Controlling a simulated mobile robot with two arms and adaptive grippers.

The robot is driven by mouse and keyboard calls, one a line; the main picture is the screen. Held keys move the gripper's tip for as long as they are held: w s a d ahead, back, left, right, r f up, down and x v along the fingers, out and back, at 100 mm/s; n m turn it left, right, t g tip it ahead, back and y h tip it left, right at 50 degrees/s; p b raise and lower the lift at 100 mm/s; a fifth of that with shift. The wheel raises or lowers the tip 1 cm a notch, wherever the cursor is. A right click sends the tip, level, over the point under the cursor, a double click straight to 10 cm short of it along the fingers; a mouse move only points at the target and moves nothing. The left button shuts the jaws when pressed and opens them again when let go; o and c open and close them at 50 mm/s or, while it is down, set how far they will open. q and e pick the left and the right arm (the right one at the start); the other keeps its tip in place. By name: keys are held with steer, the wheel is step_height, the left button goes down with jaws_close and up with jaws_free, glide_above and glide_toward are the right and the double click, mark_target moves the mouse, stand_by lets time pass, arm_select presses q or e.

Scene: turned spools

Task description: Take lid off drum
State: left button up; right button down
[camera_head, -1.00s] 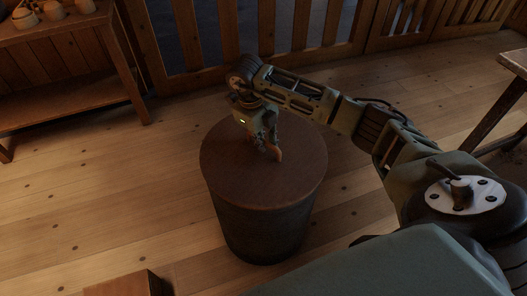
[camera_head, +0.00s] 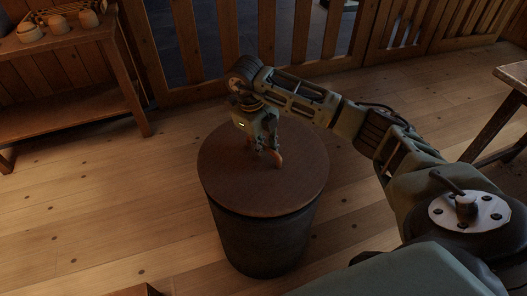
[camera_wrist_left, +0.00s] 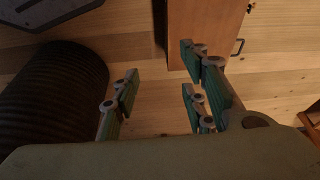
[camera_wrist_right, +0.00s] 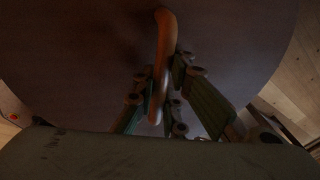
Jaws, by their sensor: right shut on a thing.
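The drum (camera_head: 262,245) is dark and ribbed and stands upright on the floor. Its ribbed side also shows in the left wrist view (camera_wrist_left: 45,100). The round brown lid (camera_head: 235,180) covers the drum's top and looks level; whether a narrow gap lies under it I cannot tell. My right gripper (camera_head: 270,155) points down over the lid, shut on its orange-brown handle (camera_wrist_right: 163,45). The lid fills most of the right wrist view (camera_wrist_right: 75,60). My left gripper (camera_wrist_left: 162,92) is open and empty, beside the drum; it is outside the head view.
A wooden shelf table (camera_head: 75,105) with several small turned pieces stands at the left. A slatted wooden railing (camera_head: 215,45) runs behind. Another table (camera_head: 510,80) is at the right. A brown box with a handle (camera_wrist_left: 200,30) is near my left gripper. Floor left of the drum is clear.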

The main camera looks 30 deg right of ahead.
arm_select(q)
step_height(320, 180, down, 14)
steer(key=p, duration=0.3)
steer(key=shift+s+r+g+p, duration=0.25)
steer(key=shift+s+g+p, duration=0.05)
steer(key=shift+g+p, duration=0.1)
arm_select(e)
steer(key=s+d+r, duration=0.6)
steer(key=s+r, duration=0.3)
steer(key=r, duration=0.1)
steer(key=shift+s+d+r, duration=0.2)
steer(key=shift+s+d, duration=0.1)
stand_by(0.6)
arm_select(q)
steer(key=shift+d, duration=0.1)
